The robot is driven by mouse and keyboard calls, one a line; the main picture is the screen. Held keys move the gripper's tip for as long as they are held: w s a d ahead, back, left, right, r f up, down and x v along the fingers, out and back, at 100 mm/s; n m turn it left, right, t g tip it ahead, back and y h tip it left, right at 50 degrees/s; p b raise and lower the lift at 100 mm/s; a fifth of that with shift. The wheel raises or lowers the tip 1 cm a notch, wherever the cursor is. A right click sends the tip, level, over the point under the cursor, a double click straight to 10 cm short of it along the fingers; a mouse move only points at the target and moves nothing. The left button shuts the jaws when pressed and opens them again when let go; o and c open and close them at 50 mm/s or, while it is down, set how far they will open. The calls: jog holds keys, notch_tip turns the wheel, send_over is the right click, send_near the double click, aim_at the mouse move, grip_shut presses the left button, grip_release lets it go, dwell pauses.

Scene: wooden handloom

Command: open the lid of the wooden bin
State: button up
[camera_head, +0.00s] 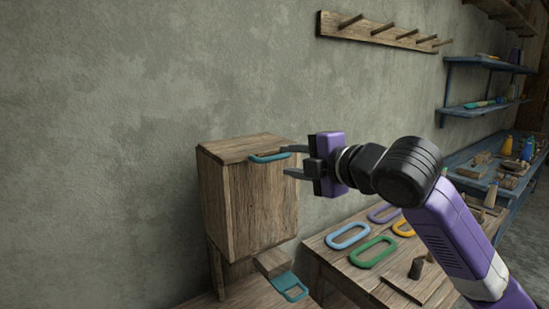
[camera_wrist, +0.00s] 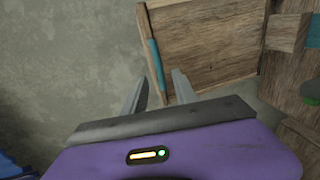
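The wooden bin (camera_head: 262,205) stands against the wall at the centre of the head view, its lid (camera_head: 240,148) down flat on top. A teal handle (camera_head: 268,157) sits along the lid's front edge; in the wrist view the handle (camera_wrist: 155,63) lies just ahead of the fingers. My gripper (camera_head: 288,160) is open, with its two grey fingers spread apart at the right end of the handle. Whether a finger touches the handle I cannot tell.
A wooden table (camera_head: 335,265) to the right holds several coloured rings and a wooden board (camera_head: 410,288). A small wooden block (camera_head: 271,262) and a teal piece (camera_head: 290,287) sit low at the bin's front. A peg rail (camera_head: 380,31) hangs above. The wall left of the bin is clear.

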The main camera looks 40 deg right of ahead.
aim_at(276, 158)
jog(key=p+x, duration=0.1)
jog(key=x, duration=0.5)
jog(key=shift+w+f, duration=0.1)
jog(key=shift+w, duration=0.25)
jog(key=shift+c, duration=0.4)
grip_shut()
dwell(0.8)
